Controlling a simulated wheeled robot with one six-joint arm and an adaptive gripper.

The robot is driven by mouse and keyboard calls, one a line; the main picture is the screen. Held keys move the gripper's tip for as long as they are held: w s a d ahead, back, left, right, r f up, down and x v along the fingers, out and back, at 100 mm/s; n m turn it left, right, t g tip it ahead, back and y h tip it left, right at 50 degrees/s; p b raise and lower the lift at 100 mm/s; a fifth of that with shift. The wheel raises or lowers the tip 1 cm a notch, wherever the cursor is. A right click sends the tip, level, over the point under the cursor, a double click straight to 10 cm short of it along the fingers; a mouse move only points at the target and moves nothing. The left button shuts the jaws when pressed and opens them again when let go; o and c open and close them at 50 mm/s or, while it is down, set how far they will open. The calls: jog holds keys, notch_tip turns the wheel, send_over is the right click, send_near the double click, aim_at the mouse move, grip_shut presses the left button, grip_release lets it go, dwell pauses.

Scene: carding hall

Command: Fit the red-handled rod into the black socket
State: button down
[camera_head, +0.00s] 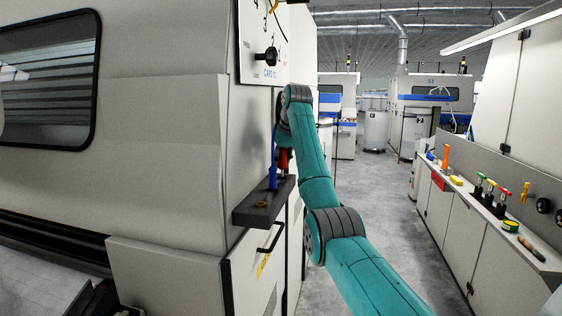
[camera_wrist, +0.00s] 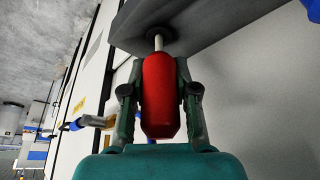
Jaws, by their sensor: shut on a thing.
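The red-handled rod (camera_wrist: 160,98) is upright in the wrist view, its red grip between the two fingers of my gripper (camera_wrist: 160,72). My gripper is shut on this grip. The rod's pale metal shank runs to a round black socket (camera_wrist: 157,36) on the dark shelf (camera_wrist: 215,22). The shank's end meets the socket's middle; I cannot tell how deep it sits. In the head view the red handle (camera_head: 284,160) shows just above the shelf (camera_head: 257,212), beside my arm. My gripper is mostly hidden there.
A panel with a black knob (camera_head: 270,56) is above. A bench with several coloured tools (camera_head: 490,195) stands right, across a clear aisle.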

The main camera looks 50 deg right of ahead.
jog(key=c, duration=0.8)
grip_release()
notch_tip(320, 180, up, 10)
jog(key=shift+f, duration=0.1)
dwell(0.3)
